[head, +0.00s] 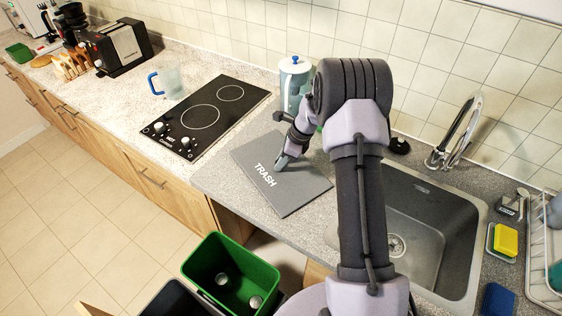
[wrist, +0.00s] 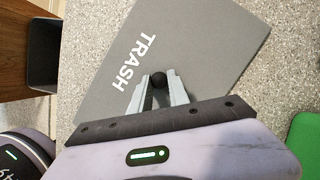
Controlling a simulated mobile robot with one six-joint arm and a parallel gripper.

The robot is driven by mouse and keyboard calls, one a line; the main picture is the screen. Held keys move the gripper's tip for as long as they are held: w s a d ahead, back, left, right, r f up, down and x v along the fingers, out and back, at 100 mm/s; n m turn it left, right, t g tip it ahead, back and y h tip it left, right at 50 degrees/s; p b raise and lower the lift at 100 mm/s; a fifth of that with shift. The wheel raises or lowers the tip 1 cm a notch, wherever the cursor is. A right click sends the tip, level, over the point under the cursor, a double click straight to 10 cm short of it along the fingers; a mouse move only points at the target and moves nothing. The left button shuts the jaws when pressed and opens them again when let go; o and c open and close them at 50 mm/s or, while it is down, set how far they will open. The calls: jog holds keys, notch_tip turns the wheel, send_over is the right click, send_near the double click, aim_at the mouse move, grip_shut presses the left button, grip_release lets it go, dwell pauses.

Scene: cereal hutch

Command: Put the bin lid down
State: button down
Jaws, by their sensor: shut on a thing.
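The bin lid (head: 300,190) is a flat grey panel with white "TRASH" lettering. In the head view it is level over the counter between the cooktop and the sink, at or very near the surface; I cannot tell if it touches. In the wrist view the lid (wrist: 200,40) lies below my gripper (wrist: 158,78), whose two fingers are closed around its small black knob (wrist: 159,79). In the head view my gripper (head: 281,163) is at the lid's middle, and my arm hides some of the counter behind it.
The green bin (head: 232,275) stands open below the counter edge with a few round items inside. A black cooktop (head: 206,115) is left of the lid, a clear canister (head: 295,80) behind it, and the sink (head: 430,225) right. A glass jug (head: 168,82) stands farther left.

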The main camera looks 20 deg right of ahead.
jog(key=c, duration=1.3)
grip_release()
jog(key=shift+f, duration=0.1)
jog(key=shift+o, duration=0.2)
